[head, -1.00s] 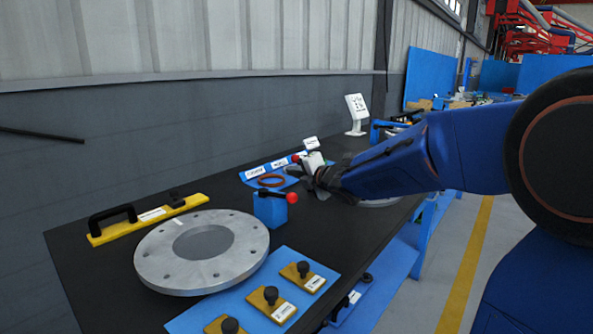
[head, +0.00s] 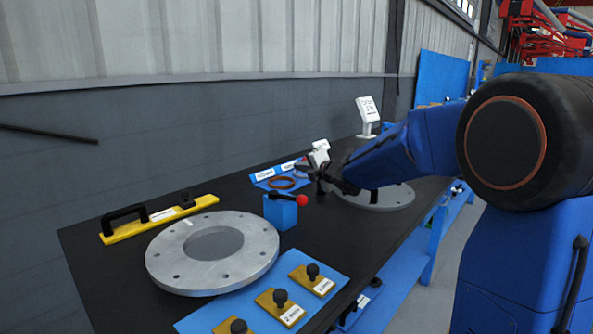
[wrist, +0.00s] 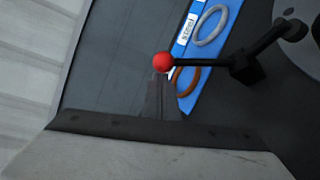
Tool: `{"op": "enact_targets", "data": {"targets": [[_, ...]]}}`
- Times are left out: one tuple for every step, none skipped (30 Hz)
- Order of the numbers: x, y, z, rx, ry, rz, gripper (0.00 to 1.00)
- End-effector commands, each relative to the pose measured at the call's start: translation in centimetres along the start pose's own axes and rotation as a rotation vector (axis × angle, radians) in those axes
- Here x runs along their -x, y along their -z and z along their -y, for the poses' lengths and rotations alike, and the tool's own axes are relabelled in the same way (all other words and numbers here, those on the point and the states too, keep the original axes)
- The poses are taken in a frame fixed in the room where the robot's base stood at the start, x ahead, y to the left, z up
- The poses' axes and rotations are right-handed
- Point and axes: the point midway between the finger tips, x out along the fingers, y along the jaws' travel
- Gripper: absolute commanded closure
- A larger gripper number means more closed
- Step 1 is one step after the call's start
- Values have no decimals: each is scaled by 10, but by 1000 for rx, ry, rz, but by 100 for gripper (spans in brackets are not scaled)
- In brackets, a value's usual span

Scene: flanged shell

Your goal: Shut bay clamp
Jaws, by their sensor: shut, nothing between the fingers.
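A clamp shows in the wrist view. Its red ball knob (wrist: 162,62) is at the end of a black lever (wrist: 205,63), which runs to a dark pivot block (wrist: 246,67). A black arm reaches from there over the edge of a grey flange (wrist: 295,30). My gripper (head: 318,172) is shut and empty, above the bench beside the far flange (head: 395,197). Its dark fingers also show just below the knob in the wrist view (wrist: 157,88); contact cannot be told. A nearer clamp, a blue block (head: 281,213) with a red-knobbed lever, stands beside the near flange (head: 170,258).
A blue mat with brown ring (head: 282,183) lies near the wall. A yellow bar with black handle (head: 175,215) lies at the left. Several knobbed yellow plates lie on a front blue mat (head: 320,271). A white sign (head: 367,112) stands farther back.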

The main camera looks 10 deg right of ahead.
Motion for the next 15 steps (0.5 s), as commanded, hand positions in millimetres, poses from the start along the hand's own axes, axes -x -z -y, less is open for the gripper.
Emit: {"op": "enact_targets", "data": {"targets": [[0, -1, 0, 0, 0, 0, 100], [1, -2, 0, -1, 0, 0, 100], [1, -2, 0, -1, 0, 0, 100], [1, -2, 0, -1, 0, 0, 100], [1, -2, 0, -1, 0, 0, 100], [1, -2, 0, -1, 0, 0, 100], [1, -2, 0, -1, 0, 0, 100], [1, -2, 0, -1, 0, 0, 100], [1, -2, 0, -1, 0, 0, 100], [1, -2, 0, -1, 0, 0, 100], [1, -2, 0, -2, 0, 0, 100], [1, -3, 0, -6, -3, 0, 100], [2, -4, 0, -14, -8, 0, 100], [2, -5, 0, -26, -14, 1, 100], [4, -8, 0, -48, -26, 2, 100]]}}
